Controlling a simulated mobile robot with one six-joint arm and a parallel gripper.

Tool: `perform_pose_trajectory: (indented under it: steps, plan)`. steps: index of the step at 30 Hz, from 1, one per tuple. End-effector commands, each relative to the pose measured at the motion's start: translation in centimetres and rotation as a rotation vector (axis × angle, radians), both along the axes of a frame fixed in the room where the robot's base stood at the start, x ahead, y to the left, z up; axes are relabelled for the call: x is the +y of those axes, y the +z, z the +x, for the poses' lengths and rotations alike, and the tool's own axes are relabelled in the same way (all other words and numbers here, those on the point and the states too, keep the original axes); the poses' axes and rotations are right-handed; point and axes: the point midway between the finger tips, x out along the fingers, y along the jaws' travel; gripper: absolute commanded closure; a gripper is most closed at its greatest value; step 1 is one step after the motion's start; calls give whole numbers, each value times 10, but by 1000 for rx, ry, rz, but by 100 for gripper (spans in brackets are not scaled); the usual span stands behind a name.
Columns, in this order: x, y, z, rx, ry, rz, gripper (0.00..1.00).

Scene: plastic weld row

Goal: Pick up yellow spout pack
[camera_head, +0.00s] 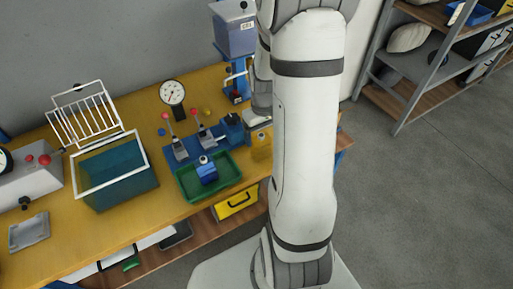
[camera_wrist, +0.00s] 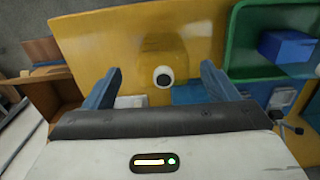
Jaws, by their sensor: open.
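The yellow spout pack (camera_head: 262,144) stands on the yellow bench, just right of the green tray and partly hidden by my arm in the head view. In the wrist view the yellow pack (camera_wrist: 158,48) blends with the bench top, and its round white spout with a dark centre faces the camera. My gripper (camera_wrist: 161,70) is open, with one blue finger to each side of the spout. The jaws hold nothing. In the head view my arm hides most of the gripper.
The green tray (camera_head: 183,190) holds a blue pack (camera_head: 207,171); the tray rim also shows in the wrist view (camera_wrist: 232,45). A blue fixture with red-knobbed levers (camera_head: 181,149) stands behind it. A teal tank (camera_head: 117,179) is further left. Open floor lies right of my arm.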

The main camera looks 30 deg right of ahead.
Motion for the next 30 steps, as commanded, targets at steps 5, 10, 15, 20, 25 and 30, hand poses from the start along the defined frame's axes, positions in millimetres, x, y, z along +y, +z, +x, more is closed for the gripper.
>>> perform_pose_trajectory:
  steps: [5,10,15,20,25,30]
  plan:
    - [2,-17,0,4,0,2,20]
    - [4,-40,3,4,0,2,20]
    - [4,-55,3,1,0,1,20]
    - [4,-57,4,-1,0,0,20]
    - [4,-57,4,-1,1,0,25]
    - [4,-57,4,-1,1,0,39]
